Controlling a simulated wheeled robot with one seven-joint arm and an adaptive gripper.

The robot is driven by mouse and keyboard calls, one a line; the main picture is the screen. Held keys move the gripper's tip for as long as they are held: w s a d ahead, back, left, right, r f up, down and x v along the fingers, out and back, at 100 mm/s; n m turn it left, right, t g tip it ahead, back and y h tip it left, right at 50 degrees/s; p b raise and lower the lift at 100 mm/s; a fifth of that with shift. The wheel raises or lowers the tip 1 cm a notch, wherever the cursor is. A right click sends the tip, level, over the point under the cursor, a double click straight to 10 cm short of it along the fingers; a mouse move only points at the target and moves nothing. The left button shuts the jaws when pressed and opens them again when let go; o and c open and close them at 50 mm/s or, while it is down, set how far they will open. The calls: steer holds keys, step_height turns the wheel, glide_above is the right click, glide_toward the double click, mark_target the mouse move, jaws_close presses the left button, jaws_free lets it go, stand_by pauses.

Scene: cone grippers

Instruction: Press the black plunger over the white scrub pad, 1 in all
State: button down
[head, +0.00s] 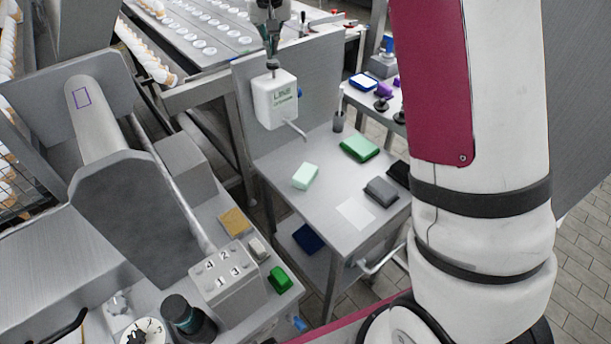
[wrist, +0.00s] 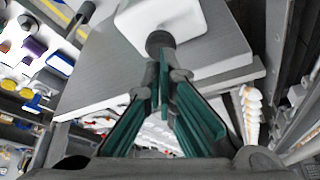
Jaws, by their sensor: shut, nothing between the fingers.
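A white soap dispenser (head: 275,100) is fixed to the grey upright panel, its spout (head: 295,129) reaching out over the table. Its black plunger (head: 272,65) is on top; the plunger (wrist: 160,42) also shows in the wrist view against the white dispenser body (wrist: 190,18). A pale, slightly greenish-white scrub pad (head: 306,176) lies on the table below the spout. My gripper (head: 271,54) is shut and empty, pointing down right above the plunger. In the wrist view its teal fingers (wrist: 164,72) meet near the plunger; I cannot tell whether they touch it.
The table holds a green pad (head: 360,148), a grey pad (head: 381,191), a white flat square (head: 355,214) and a dark grey holder (head: 338,121). The grey panel (head: 310,75) stands close behind the dispenser. A grey block with numbered buttons (head: 228,272) is at the lower left.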

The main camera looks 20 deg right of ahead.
steer(key=shift+r, duration=0.1)
stand_by(0.5)
steer(key=shift+r+p, duration=0.5)
steer(key=shift+r, duration=2.45)
steer(key=s+r+n, duration=0.1)
steer(key=s+r, duration=0.2)
steer(key=s, duration=0.8)
steer(key=s+r, duration=0.4)
steer(key=s, duration=0.8)
steer(key=s+f, duration=0.3)
steer(key=s, duration=0.7)
steer(key=s+f+n+y, duration=0.1)
steer(key=s+f, duration=0.3)
steer(key=s, duration=0.5)
steer(key=shift+s+d+f+t, duration=0.15)
steer(key=shift+s+f+t, duration=0.15)
steer(key=shift+s+t, duration=0.1)
